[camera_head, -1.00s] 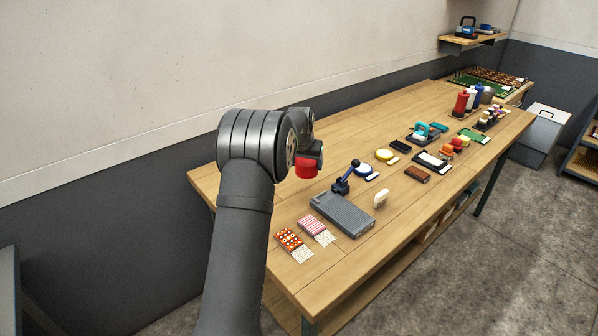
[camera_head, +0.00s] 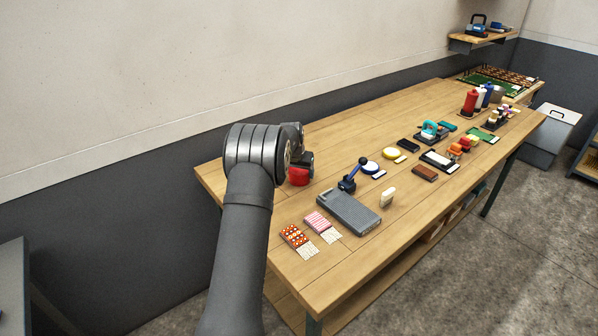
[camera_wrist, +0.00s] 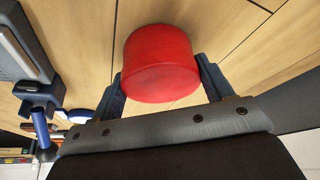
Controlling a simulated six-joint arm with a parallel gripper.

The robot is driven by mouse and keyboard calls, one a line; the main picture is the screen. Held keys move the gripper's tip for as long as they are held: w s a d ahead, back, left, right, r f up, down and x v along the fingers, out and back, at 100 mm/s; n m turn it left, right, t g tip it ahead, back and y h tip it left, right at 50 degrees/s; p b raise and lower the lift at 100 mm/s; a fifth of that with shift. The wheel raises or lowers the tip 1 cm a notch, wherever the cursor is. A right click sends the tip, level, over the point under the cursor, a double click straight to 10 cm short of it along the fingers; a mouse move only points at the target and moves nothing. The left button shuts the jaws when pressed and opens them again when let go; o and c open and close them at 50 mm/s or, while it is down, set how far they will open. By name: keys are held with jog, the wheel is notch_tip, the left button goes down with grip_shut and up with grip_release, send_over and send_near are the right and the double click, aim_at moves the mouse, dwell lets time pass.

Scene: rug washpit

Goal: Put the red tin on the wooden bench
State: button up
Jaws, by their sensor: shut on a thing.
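The red tin (camera_head: 298,177) is in my gripper (camera_head: 303,165), near the left end of the wooden bench (camera_head: 345,270). In the wrist view the round red tin (camera_wrist: 160,62) sits between the two dark fingers of my gripper (camera_wrist: 160,80), which touch its sides. The bench top (camera_wrist: 225,28) lies beyond the tin. I cannot tell whether the tin touches the bench or hangs just above it. My arm hides part of the bench's left end.
A grey ribbed block (camera_head: 347,212) and a blue-handled tool (camera_head: 352,175) lie right of the tin. Two patterned packets (camera_head: 318,222) lie nearer. Tins, bottles (camera_head: 469,101) and small items fill the farther bench. Bare wood lies around my gripper.

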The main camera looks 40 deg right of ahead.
jog(key=shift+f, duration=0.1)
jog(key=o, duration=1)
jog(key=v, duration=1.2)
jog(key=shift+w, duration=0.1)
